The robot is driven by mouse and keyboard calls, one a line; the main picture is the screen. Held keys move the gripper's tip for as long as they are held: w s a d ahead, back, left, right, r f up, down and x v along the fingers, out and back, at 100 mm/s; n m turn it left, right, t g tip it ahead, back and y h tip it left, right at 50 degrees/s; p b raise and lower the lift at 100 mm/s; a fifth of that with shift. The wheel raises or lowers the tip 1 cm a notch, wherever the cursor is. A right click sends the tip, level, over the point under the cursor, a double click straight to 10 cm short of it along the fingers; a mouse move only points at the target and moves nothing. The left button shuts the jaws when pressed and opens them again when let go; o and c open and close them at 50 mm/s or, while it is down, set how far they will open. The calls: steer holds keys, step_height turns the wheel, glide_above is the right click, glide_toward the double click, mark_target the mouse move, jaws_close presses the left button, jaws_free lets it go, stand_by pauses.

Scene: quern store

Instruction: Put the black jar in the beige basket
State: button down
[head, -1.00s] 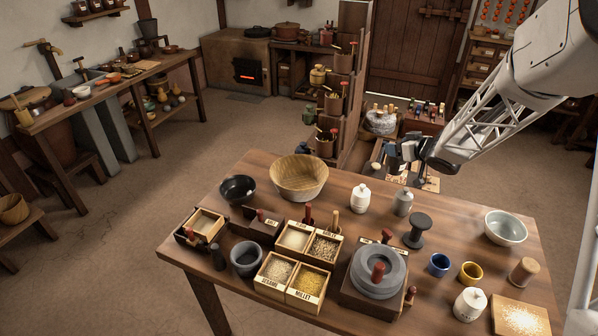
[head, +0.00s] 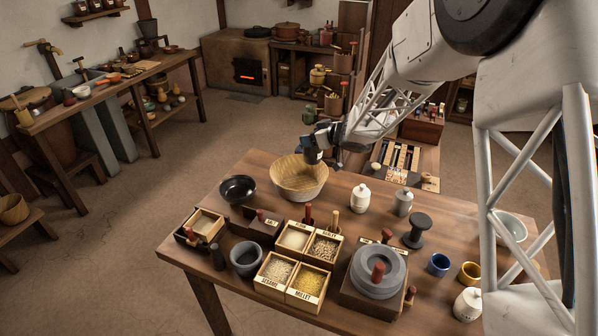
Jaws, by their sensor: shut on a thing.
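The beige basket (head: 299,190) stands upright at the back of the wooden table, left of the middle, and its inside looks empty where it shows. My gripper (head: 319,145) is above the basket's back right rim, pointing down. It is shut on a small dark thing, apparently the black jar (head: 312,156), which hangs over the basket's opening and is apart from the basket floor. The jar is small here and partly hidden by the fingers.
A black bowl (head: 238,189) stands left of the basket. A white lidded jar (head: 361,198) and a grey one (head: 402,203) stand to its right. Grain boxes (head: 309,285) and a grey quern (head: 379,285) fill the front. My arm hides part of the table's right side.

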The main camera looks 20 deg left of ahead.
mark_target(304, 149)
steer(key=a, duration=0.1)
steer(key=s+a, duration=0.1)
steer(key=shift+a, duration=0.35)
steer(key=shift+f, duration=2.5)
step_height(304, 149, down, 6)
steer(key=shift+f, duration=0.15)
steer(key=shift+f, duration=1.85)
steer(key=shift+f, duration=0.15)
steer(key=shift+c, duration=1)
jaws_free()
